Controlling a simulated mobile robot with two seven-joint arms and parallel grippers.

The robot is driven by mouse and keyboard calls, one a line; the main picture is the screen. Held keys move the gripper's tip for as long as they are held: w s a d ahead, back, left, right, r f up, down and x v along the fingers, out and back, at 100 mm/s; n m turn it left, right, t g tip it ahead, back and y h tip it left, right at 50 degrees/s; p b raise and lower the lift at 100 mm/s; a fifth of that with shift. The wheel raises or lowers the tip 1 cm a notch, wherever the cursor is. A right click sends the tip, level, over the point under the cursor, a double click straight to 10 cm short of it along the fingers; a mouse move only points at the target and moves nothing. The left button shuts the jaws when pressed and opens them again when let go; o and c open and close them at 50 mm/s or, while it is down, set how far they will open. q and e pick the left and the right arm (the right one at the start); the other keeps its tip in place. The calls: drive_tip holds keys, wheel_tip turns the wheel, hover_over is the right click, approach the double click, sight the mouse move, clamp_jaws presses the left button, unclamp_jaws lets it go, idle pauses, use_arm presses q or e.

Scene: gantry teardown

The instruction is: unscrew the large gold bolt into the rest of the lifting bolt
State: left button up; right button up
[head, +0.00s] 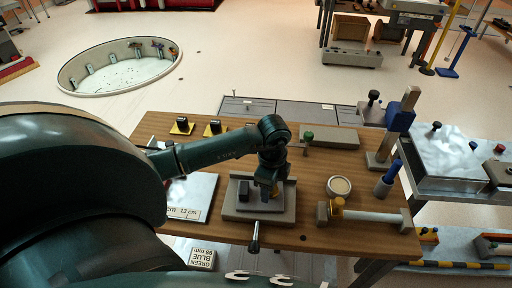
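My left arm comes in from the left, and my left gripper (268,182) points down over a grey fixture block (258,214) on the wooden table. Its fingers are small and dark here, so I cannot tell whether they are open or shut. A small gold-coloured part shows at the fingertips; whether it is the large gold bolt, and whether it is held, is unclear. Another gold knob-like part (338,205) sits at the left end of a grey bar (372,216) on the right. I cannot tell which place is the lifting bolt's rest. My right gripper is not in view.
The wooden table (310,236) also holds a round cup (339,187), a blue-handled tool in a holder (386,180), a blue-grey post (392,130) and yellow-based black knobs (182,125). A metal bench (452,160) stands at right. Bare wood lies between fixture and cup.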

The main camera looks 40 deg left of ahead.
use_arm(q)
drive_tip(key=shift+o, duration=0.3)
drive_tip(key=shift+r, duration=0.15)
wheel_tip(320, 180, up, 13)
drive_tip(key=b, duration=0.1)
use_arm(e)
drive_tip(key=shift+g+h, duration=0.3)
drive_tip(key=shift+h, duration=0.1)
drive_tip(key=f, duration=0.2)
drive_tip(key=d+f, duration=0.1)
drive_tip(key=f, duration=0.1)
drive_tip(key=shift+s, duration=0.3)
